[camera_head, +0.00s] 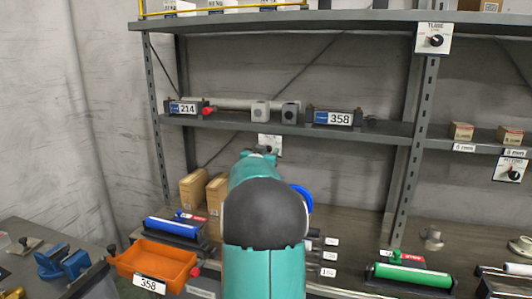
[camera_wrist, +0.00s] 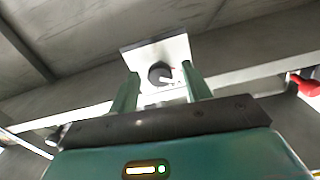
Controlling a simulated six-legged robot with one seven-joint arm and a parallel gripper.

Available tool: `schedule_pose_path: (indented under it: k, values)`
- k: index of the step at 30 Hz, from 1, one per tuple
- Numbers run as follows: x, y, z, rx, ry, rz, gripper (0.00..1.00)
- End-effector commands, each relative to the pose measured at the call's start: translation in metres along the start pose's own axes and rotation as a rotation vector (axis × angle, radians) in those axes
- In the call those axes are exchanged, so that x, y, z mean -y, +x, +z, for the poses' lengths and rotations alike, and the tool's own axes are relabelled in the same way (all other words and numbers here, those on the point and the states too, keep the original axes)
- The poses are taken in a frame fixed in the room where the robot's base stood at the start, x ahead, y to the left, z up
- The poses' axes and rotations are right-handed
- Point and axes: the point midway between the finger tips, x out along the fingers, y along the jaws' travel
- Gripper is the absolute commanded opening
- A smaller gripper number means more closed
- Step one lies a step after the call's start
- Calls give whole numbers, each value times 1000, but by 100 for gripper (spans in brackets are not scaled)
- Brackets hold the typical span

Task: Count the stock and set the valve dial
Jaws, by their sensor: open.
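A white dial plate (camera_head: 269,142) hangs at the middle shelf's front edge, partly hidden by my arm. In the wrist view the plate (camera_wrist: 176,50) carries a dark round knob (camera_wrist: 159,72) with a pale pointer. My gripper (camera_wrist: 161,74) is open, one finger on each side of the knob; contact cannot be told. My gripper also shows in the head view (camera_head: 262,151), small and foreshortened. A TUBE dial (camera_head: 437,41) is on the right post, and another dial (camera_head: 515,173) is at the far right. Two tagged dark units, 214 (camera_head: 187,107) and 358 (camera_head: 333,118), sit on the middle shelf.
Small boxes (camera_head: 461,131) stand on the right shelf. Cardboard boxes (camera_head: 194,190), a blue roller (camera_head: 172,228) and a green roller (camera_head: 413,275) are lower down. An orange bin (camera_head: 152,262) tagged 358 is at lower left, near a blue vise (camera_head: 62,262). A red part (camera_wrist: 306,84) is right of the gripper.

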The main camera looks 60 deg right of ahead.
Motion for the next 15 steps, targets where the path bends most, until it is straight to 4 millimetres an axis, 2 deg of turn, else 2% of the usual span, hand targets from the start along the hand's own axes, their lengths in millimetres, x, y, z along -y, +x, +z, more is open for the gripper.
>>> schedule_pose_path:
  k: [7,13,14,15]
  values:
    - [0,1,0,0,0,0,48]
    - [0,0,0,0,0,0,9]
    - [0,0,0,0,0,0,4]
    - [0,0,0,0,0,0,4]
